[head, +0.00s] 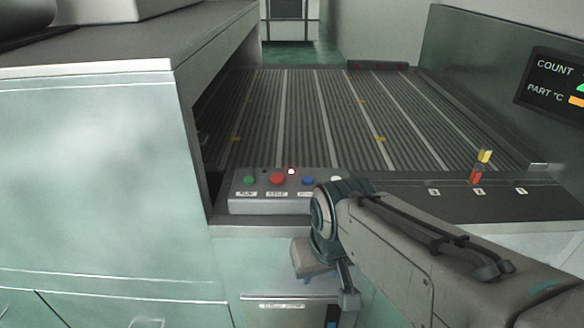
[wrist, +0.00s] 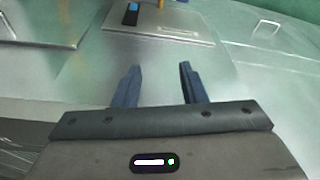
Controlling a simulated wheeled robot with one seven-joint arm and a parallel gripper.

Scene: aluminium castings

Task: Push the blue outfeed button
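The blue button (head: 308,181) sits on the sloped grey control box (head: 270,205), to the right of a red button (head: 277,179) and a green button (head: 249,181). A white button (head: 336,180) is at its right, partly behind my arm. My gripper shows in the head view (head: 325,285) below and in front of the box, partly hidden by my own arm. In the wrist view my gripper (wrist: 157,75) has its two dark blue fingers apart, with nothing between them. The blue button is not visible in the wrist view.
Behind the control box lies a wide ribbed conveyor bed (head: 300,115). A large pale green cabinet (head: 90,180) with a dark top stands at the left.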

